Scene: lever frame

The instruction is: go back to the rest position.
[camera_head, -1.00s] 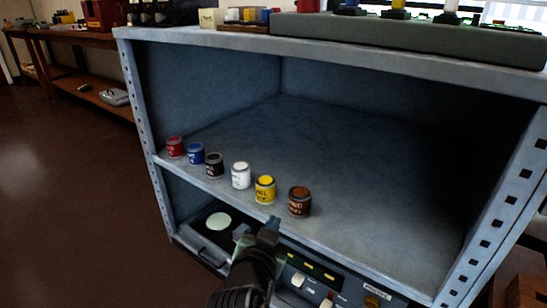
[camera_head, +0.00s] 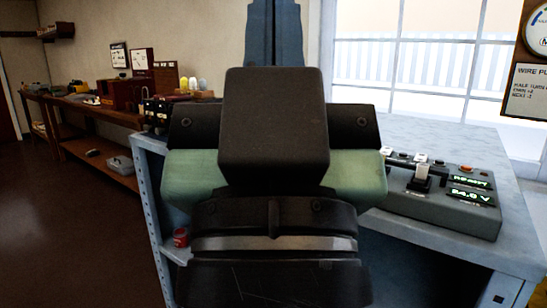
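My gripper (camera_head: 275,125) fills the middle of the head view, raised close in front of the camera. Its dark body with pale green sides is seen from behind. Its fingers are hidden, so I cannot tell whether it is open or shut or holds anything. It hides most of the grey-blue metal shelf unit (camera_head: 148,190) behind it.
A red paint can (camera_head: 181,238) stands at the left of the shelf; the shelf to its right is hidden. A grey control box (camera_head: 445,210) with a lever and green displays sits on the unit's top at right. A wooden bench (camera_head: 100,115) runs along the left wall. Brown floor is open at left.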

